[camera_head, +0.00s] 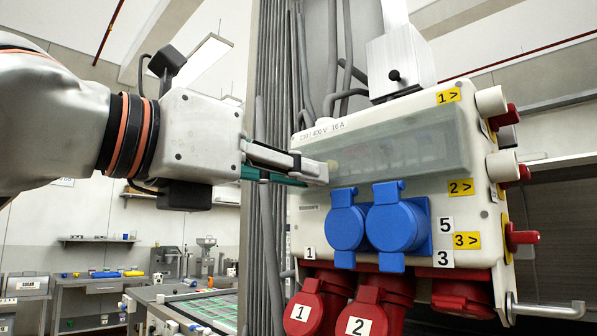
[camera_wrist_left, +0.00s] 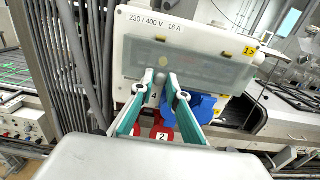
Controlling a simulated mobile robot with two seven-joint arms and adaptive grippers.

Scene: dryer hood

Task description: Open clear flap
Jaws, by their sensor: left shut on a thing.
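The clear flap (camera_head: 405,143) is a greenish see-through cover across the upper front of a white power distribution box. It lies down over its window, with blurred shapes behind it. It also shows in the left wrist view (camera_wrist_left: 205,68). My left gripper (camera_head: 320,172) comes in from the left. Its fingertips are at the flap's lower left edge and are shut on it. In the left wrist view the fingertips (camera_wrist_left: 162,84) stand close together there. The exact contact is hidden by the fingers. My right gripper is in neither view.
Blue socket covers (camera_head: 396,224) sit just below the flap, with red sockets (camera_head: 366,318) under them. Red and white plugs (camera_head: 510,171) stick out on the box's right side. Grey vertical conduits (camera_head: 277,110) run left of the box. A workbench (camera_head: 98,283) stands farther back.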

